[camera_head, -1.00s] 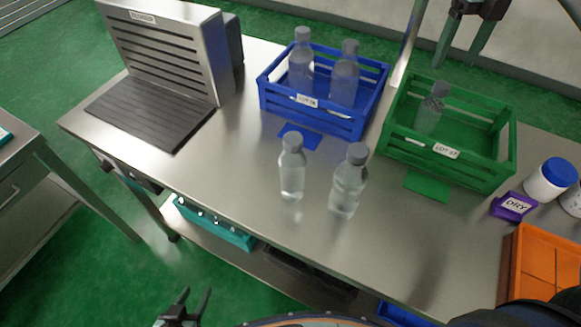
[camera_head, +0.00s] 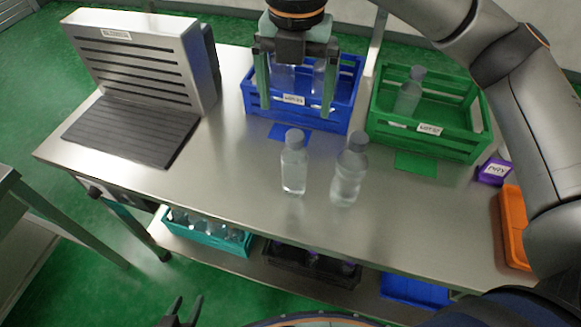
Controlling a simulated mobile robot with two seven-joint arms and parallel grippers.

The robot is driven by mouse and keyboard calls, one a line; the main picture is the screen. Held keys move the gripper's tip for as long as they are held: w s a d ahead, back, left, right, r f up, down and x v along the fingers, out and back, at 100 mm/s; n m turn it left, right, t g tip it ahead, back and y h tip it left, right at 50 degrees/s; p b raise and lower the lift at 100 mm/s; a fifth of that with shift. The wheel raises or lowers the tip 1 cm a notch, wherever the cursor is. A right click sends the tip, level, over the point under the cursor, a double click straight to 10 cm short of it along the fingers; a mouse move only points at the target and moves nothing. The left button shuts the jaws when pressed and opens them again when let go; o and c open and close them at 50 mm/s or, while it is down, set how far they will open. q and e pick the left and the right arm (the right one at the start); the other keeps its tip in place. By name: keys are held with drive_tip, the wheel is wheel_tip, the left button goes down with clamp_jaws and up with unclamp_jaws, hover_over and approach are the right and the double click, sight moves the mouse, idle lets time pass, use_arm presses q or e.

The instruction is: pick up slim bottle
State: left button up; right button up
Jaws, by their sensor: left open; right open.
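Two clear bottles with grey caps stand upright on the steel table: a straight-sided bottle (camera_head: 294,168) and, to its right, a waisted bottle (camera_head: 349,175). Two more bottles stand in the blue crate (camera_head: 340,124), largely hidden behind my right gripper. Another bottle (camera_head: 408,95) stands in the green crate (camera_head: 470,145). I cannot tell for sure which is the slim bottle. My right gripper (camera_head: 296,109) is open, pointing down in front of the blue crate in the picture, its fingers apart. My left gripper (camera_head: 184,307) is open and empty at the bottom edge, away from the bottles.
A slotted metal unit with a dark ribbed mat (camera_head: 130,130) stands at the table's left. A purple DRY block (camera_head: 494,171) and an orange tray (camera_head: 512,228) are at the right. The table front is clear. A teal crate (camera_head: 200,236) sits on the shelf below.

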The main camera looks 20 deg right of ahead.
sight(295, 149)
wheel_tip(295, 149, down, 7)
drive_tip(key=shift+d+f, duration=0.1)
drive_tip(key=shift+w+f+p, duration=0.1)
drive_tip(key=shift+f+p, duration=0.6)
drive_tip(key=shift+f, duration=1.9)
clamp_jaws()
drive_tip(key=shift+r, duration=0.1)
